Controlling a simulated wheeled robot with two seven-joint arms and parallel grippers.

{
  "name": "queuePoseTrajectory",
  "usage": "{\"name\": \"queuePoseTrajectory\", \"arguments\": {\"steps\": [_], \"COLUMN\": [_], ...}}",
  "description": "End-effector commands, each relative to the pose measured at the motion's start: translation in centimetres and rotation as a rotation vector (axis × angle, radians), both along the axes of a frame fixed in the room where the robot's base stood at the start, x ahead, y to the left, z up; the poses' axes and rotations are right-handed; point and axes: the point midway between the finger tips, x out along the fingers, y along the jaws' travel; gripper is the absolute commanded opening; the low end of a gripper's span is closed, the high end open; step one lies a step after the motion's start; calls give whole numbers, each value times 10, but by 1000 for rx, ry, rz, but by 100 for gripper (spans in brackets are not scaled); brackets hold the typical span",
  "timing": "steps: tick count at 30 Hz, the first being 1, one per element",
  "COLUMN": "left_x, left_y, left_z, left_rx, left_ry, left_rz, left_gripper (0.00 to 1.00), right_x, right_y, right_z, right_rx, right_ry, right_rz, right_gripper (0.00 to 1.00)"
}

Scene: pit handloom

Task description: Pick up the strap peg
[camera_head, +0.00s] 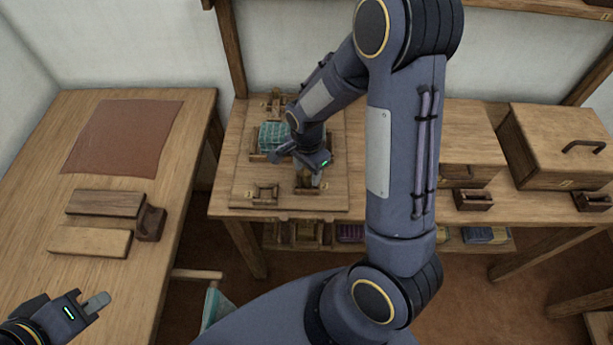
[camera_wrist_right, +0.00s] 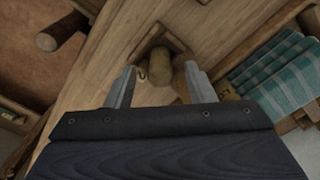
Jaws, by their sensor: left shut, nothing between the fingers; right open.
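In the right wrist view a rounded wooden peg (camera_wrist_right: 160,64), which looks like the strap peg, stands in a small wooden holder (camera_wrist_right: 172,40). A small dark hook or mark shows on its left side. My right gripper (camera_wrist_right: 161,86) is open, with one finger on each side of the peg and gaps visible. In the head view my right gripper (camera_head: 314,170) is low over the small holder (camera_head: 306,188) on the middle table, hiding most of the peg. My left gripper (camera_head: 97,303) is shut and empty near the left table's front edge.
Teal striped cloth (camera_head: 272,137) lies in a tray beside my right gripper. Another small wooden holder (camera_head: 265,192) stands to its left. A lidded wooden box (camera_head: 560,145) is at right. The left table holds a brown cloth (camera_head: 123,135) and wooden blocks (camera_head: 90,241).

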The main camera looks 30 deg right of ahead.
Motion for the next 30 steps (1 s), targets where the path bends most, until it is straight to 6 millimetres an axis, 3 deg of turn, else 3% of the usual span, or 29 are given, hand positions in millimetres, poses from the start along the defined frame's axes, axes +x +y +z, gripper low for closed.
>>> {"name": "queuePoseTrajectory", "arguments": {"steps": [4,12,23,30], "left_x": [0,0,0,0], "left_y": [0,0,0,0], "left_z": [1,1,1,1], "left_rx": [0,0,0,0], "left_ry": [0,0,0,0], "left_rz": [0,0,0,0], "left_gripper": [0,0,0,0], "right_x": [0,1,1,1], "right_y": [0,0,0,0], "right_z": [-17,-19,-19,-19], "right_rx": [0,0,0,0], "right_ry": [1,-1,-1,-2], "right_rz": [0,1,1,1], "right_gripper": [49,49,2,1]}}
